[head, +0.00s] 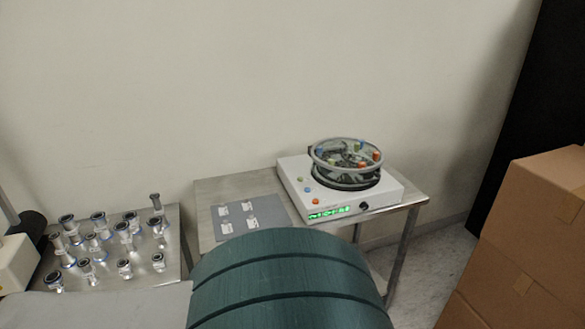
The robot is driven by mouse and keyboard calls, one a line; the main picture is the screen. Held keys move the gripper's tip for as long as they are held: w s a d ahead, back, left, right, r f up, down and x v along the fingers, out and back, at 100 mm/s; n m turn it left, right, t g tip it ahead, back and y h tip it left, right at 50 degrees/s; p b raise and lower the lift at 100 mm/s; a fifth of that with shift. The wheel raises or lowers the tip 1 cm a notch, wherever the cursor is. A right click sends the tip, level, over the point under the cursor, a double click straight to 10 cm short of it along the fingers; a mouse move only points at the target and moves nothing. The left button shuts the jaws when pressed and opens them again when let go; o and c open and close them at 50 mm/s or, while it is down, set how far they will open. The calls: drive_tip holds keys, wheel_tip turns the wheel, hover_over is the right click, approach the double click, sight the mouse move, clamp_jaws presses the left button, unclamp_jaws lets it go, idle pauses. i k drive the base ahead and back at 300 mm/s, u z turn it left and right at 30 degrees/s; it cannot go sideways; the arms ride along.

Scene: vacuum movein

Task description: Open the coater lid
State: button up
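The coater (384,193) is a white box on a steel table in the head view, right of the middle. Its front has a green lit display, a dark knob and small coloured buttons. A round clear lid (347,184) with a metal rim sits on its top, over a dark round chamber. Coloured knobs or parts show on and through the lid. Whether the lid is fully seated cannot be told. My gripper is not in view; a large green rounded shape, which may be part of my arm, fills the bottom middle and hides the table's front.
A grey mat (262,211) with several small light pieces lies left of the coater on the steel table (228,187). Stacked cardboard boxes (530,240) stand at right. The wall is close behind.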

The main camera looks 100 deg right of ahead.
sight(327, 144)
drive_tip(key=z, duration=4.05)
drive_tip(key=k, duration=0.5)
drive_tip(key=u, duration=0.9)
drive_tip(key=i, duration=0.95)
drive_tip(key=z, duration=2.3)
